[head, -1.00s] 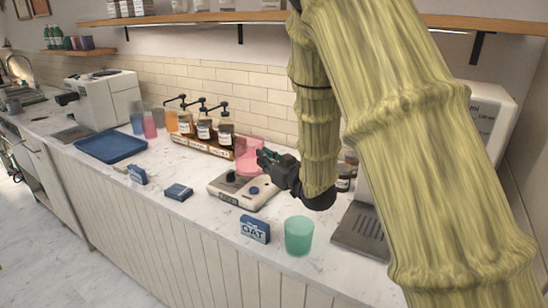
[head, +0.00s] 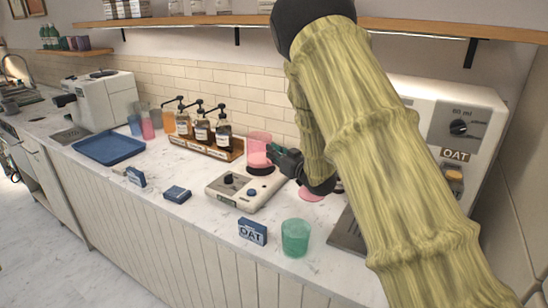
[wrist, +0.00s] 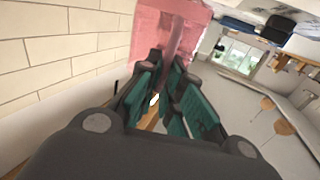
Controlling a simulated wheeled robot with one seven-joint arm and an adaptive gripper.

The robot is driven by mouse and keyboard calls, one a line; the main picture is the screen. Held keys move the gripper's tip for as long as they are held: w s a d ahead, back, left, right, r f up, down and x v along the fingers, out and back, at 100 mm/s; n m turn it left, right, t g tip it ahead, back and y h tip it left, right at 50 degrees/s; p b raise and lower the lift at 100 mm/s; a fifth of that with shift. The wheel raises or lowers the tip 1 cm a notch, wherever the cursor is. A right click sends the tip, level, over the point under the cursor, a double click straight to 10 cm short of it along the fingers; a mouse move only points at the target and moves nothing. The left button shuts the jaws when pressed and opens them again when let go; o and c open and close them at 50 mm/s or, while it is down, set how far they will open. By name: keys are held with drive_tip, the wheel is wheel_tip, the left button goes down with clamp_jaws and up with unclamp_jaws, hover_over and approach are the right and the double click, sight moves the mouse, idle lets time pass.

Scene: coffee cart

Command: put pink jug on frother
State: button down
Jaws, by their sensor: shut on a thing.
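The pink jug (head: 258,147) is upright at the back of the frother (head: 232,201), a white base with dark knobs and a blue button. In the head view the jug's bottom is at the frother's dark round plate (head: 261,170); I cannot tell whether it touches. My gripper (head: 277,156) reaches in from the right and is shut on the jug's side. In the wrist view the jug (wrist: 172,22) stands beyond the green fingers (wrist: 170,88), its pink handle strip between them.
A green cup (head: 296,238) and a blue OAT box (head: 252,230) stand in front of the frother. A rack of pump bottles (head: 205,146) is behind left. A blue tray (head: 108,148) lies far left.

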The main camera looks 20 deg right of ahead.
drive_tip(key=shift+f, duration=0.95)
drive_tip(key=shift+f, duration=0.15)
drive_tip(key=c, duration=1.6)
unclamp_jaws()
drive_tip(key=shift+s, duration=0.2)
drive_tip(key=b+v, duration=0.2)
drive_tip(key=v, duration=0.9)
drive_tip(key=shift+s, duration=0.3)
